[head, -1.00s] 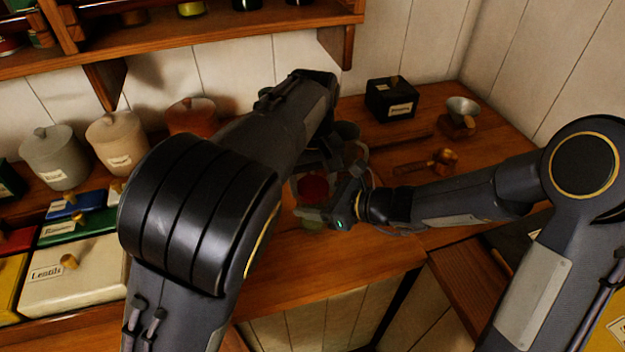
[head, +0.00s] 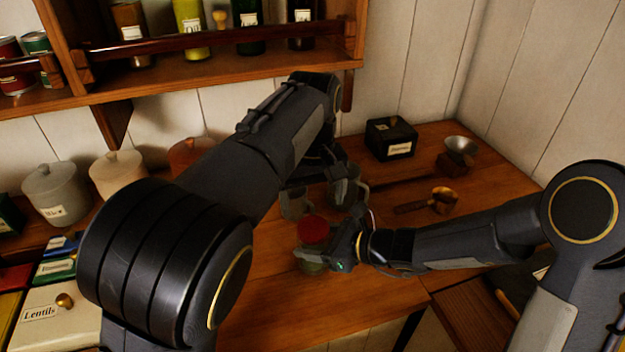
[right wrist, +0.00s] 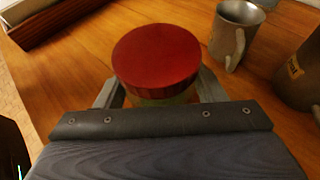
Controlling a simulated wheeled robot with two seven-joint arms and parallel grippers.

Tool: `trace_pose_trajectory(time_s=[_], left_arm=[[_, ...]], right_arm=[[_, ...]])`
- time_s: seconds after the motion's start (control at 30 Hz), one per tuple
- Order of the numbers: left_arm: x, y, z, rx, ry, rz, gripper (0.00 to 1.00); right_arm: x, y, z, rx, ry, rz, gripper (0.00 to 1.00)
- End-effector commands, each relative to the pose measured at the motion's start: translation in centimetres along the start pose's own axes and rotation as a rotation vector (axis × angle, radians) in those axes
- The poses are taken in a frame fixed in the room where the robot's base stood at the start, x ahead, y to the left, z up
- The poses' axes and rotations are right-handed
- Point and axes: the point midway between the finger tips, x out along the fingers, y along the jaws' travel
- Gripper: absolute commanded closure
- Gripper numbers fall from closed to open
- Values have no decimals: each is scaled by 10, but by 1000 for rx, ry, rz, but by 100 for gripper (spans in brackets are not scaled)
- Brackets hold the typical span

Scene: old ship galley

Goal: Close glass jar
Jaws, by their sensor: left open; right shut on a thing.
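The glass jar (head: 311,262) stands on the wooden counter, greenish, with a round red lid (head: 313,229) on its top. In the right wrist view the lid (right wrist: 155,60) looks level and covers most of the jar (right wrist: 160,101); how tightly it sits cannot be told. My right gripper (head: 322,256) is shut on the jar's body below the lid, one finger on each side in the wrist view (right wrist: 160,94). My left gripper (head: 318,196) is open and empty, behind and above the lid, apart from it.
A metal mug (right wrist: 237,32) and a dark labelled vessel (right wrist: 301,78) stand near the jar. A black box (head: 390,139), a wooden scoop (head: 440,201) and a grinder (head: 458,158) are at right. Canisters line the left; a shelf (head: 230,68) overhangs the back. Counter in front is clear.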

Motion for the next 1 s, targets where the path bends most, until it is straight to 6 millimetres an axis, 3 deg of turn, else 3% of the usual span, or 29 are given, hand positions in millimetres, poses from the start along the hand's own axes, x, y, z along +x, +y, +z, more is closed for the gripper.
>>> trace_pose_trajectory(time_s=[0.1, 0.3, 0.67, 0.7, 0.87, 1.0], left_arm=[[-24, -1, -1, -1, 3, 2, 14], [-47, -1, -1, -2, 1, -1, 14], [-52, -1, -1, -2, 0, -3, 14], [-52, -1, -1, -2, 0, -3, 14], [-52, -1, -1, -2, 0, -2, 14], [-51, -1, -1, -2, 0, -3, 14]], right_arm=[[0, 0, 1, 0, -2, -1, 100], [0, 0, 1, 0, -2, -1, 100], [0, -1, 1, 0, -2, -1, 100], [0, 0, 1, 0, -2, -1, 32], [0, 0, 0, 0, -1, -1, 12], [0, 0, 0, 0, 0, -1, 12]])
